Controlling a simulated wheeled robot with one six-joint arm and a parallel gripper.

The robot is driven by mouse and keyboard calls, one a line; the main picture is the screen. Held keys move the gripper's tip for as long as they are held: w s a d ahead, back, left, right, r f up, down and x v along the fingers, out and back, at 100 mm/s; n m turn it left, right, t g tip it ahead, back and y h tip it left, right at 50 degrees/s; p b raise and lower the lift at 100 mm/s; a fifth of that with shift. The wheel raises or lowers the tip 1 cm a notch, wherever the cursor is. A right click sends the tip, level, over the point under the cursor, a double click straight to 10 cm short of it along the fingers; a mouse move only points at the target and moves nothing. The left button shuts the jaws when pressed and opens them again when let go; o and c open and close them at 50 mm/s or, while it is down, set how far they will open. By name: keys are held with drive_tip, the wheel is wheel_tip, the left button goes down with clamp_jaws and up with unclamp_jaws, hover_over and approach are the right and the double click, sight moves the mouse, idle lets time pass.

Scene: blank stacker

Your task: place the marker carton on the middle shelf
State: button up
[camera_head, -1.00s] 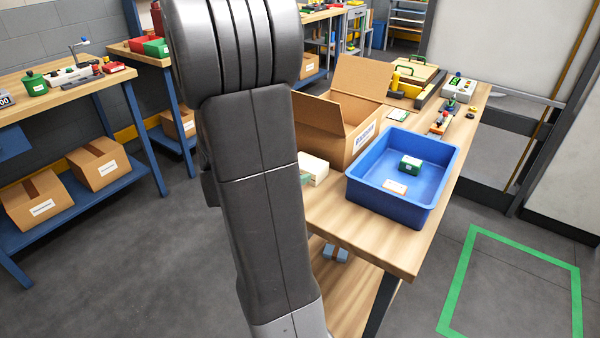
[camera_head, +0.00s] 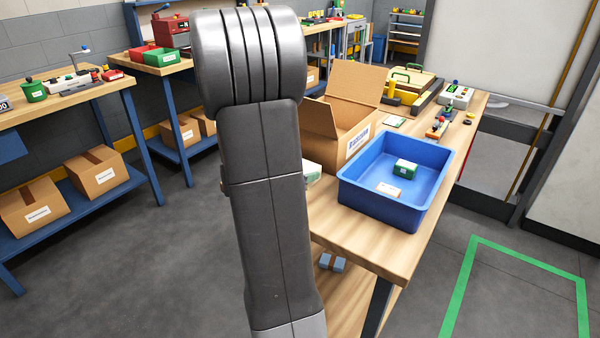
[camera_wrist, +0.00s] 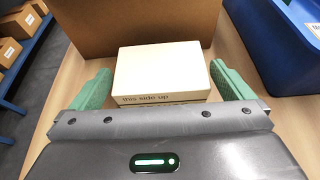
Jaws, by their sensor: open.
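A white carton (camera_wrist: 160,72) printed "this side up" lies on the wooden bench in the wrist view. No frame shows a label naming it as the marker carton. My gripper (camera_wrist: 164,84) is open, with one green finger on each side of the carton; I cannot tell whether either finger touches it. The bench's lower shelf (camera_head: 345,292) shows below the top, but I cannot tell which shelf is the middle one.
An open cardboard box (camera_head: 350,112) stands right behind the carton. A blue bin (camera_head: 385,203) to the right holds a green box (camera_head: 406,168) and a small pale box (camera_head: 389,190). A small blue box (camera_head: 332,262) lies on the lower shelf. The floor at left is clear.

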drive_tip(key=x, duration=0.4)
drive_tip(key=shift+w+d, duration=0.25)
drive_tip(key=shift+w, duration=0.1)
drive_tip(key=c, duration=0.9)
drive_tip(key=shift+o, duration=0.2)
drive_tip(key=shift+r, duration=0.15)
drive_tip(key=shift+s+a+r, duration=0.1)
drive_tip(key=shift+s+r, duration=0.05)
drive_tip(key=shift+r, duration=0.05)
wheel_tip(320, 180, up, 7)
drive_tip(key=shift+f+p, duration=0.1)
drive_tip(key=shift+p, duration=0.75)
drive_tip(key=s+a+b, duration=0.1)
drive_tip(key=s+a, duration=1)
drive_tip(key=s, duration=0.5)
drive_tip(key=shift+a+f+b, duration=0.25)
drive_tip(key=shift+a+b, duration=0.05)
drive_tip(key=shift+b, duration=0.05)
